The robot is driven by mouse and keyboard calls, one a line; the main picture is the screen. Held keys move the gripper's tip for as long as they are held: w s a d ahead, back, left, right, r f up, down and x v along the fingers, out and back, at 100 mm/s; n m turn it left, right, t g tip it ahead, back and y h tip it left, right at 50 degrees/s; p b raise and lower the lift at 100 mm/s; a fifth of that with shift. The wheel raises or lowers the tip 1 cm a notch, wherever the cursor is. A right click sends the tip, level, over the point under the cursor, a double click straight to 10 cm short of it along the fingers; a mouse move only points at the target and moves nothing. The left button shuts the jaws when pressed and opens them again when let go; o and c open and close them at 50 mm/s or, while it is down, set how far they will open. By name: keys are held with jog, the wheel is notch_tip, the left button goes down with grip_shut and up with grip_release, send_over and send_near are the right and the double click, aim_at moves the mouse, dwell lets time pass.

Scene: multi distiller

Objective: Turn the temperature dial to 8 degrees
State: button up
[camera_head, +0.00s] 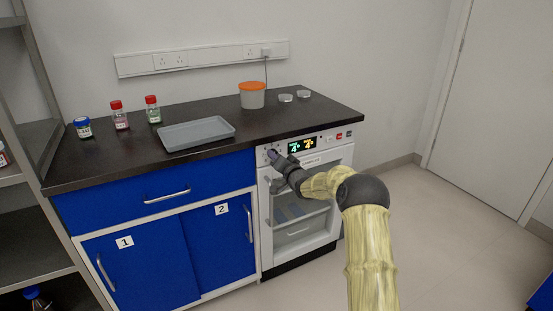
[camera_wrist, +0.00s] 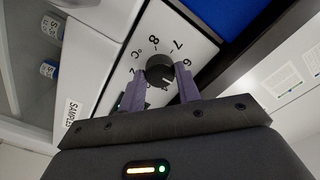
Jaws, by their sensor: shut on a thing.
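The temperature dial (camera_wrist: 160,68) is a black round knob on the white front panel, with printed numbers around it, in the wrist view. My gripper (camera_wrist: 160,88) has its two purple fingers on either side of the knob and is shut on it. In the head view my gripper (camera_head: 273,155) is at the upper left of the white appliance (camera_head: 263,205), and it hides the dial. The lit display (camera_head: 302,145) right of the gripper shows a cyan and an orange figure, too small to read surely.
A dark counter (camera_head: 200,148) holds a grey tray (camera_head: 197,133), an orange-lidded tub (camera_head: 252,96), several small jars and two clear dishes (camera_head: 286,98). Blue cabinets (camera_head: 150,235) stand left of the appliance. Open floor (camera_head: 440,220) lies to the right.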

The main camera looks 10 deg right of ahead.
jog(key=shift+f+n+b, duration=0.15)
jog(key=shift+n+b, duration=2.9)
jog(key=shift+n, duration=3.6)
jog(key=shift+f+n+b, duration=0.1)
jog(key=shift+n+b, duration=2.95)
jog(key=shift+n, duration=3.6)
jog(key=o, duration=1)
jog(key=shift+r, duration=0.15)
